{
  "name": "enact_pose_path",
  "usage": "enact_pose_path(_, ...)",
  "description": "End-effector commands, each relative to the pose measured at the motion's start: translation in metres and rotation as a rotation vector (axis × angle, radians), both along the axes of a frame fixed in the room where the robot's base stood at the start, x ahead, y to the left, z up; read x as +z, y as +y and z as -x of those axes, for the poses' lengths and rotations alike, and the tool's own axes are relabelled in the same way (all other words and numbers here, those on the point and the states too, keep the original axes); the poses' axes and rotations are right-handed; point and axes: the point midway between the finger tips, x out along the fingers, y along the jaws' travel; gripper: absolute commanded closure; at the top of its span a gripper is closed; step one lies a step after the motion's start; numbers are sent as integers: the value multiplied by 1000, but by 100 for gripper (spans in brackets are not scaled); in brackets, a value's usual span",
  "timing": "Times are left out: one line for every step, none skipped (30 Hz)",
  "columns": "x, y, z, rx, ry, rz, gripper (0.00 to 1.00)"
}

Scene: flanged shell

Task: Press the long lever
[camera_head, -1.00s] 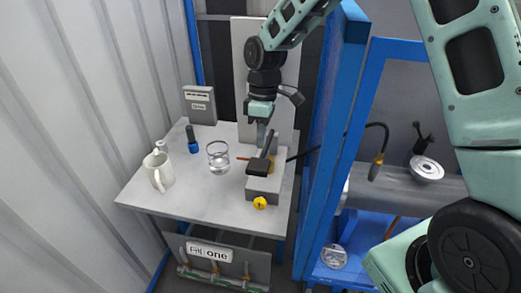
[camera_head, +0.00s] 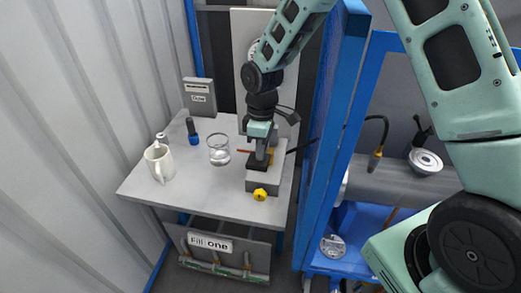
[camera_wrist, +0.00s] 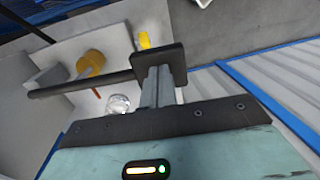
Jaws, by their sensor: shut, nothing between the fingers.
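The long lever is a black rod (camera_wrist: 85,85) with a flat dark pad (camera_wrist: 158,58) at its end, seen in the wrist view. In the head view its dark pad (camera_head: 257,167) lies over a grey block (camera_head: 263,183) on the table, and my gripper hides much of the rod. My gripper (camera_head: 261,158) points down with its fingers together and empty, right at the pad. In the wrist view the fingertips (camera_wrist: 157,76) overlap the pad's near edge. They look to be at or against it; firm contact cannot be told.
A yellow knob (camera_head: 260,194) sits at the block's front. A blue frame post (camera_head: 330,150) rises close on the right.

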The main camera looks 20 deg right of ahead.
Motion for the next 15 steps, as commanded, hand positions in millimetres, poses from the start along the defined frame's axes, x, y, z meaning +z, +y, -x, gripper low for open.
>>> enact_pose_path(-13, 2, 2, 7, -28, 21, 100)
enact_pose_path(-16, 3, 3, 8, -45, 33, 100)
enact_pose_path(-19, 4, 4, 7, -69, 46, 100)
enact_pose_path(-22, 4, 4, 7, -85, 57, 100)
enact_pose_path(-24, 4, 5, 7, -100, 65, 100)
enact_pose_path(-28, 5, 6, 6, -119, 75, 100)
enact_pose_path(-31, 5, 6, 7, -132, 84, 100)
enact_pose_path(-33, 6, 7, 6, -145, 89, 100)
enact_pose_path(-37, 6, 8, 6, -160, 99, 100)
enact_pose_path(-40, 7, 8, 6, -169, 105, 100)
enact_pose_path(-43, 7, 9, 6, -180, 111, 100)
enact_pose_path(-47, 7, 9, 5, -192, 118, 100)
enact_pose_path(-51, 8, 10, 7, -199, 123, 100)
enact_pose_path(-55, 8, 10, 4, -206, 128, 100)
enact_pose_path(-61, 9, 11, 4, -212, 131, 100)
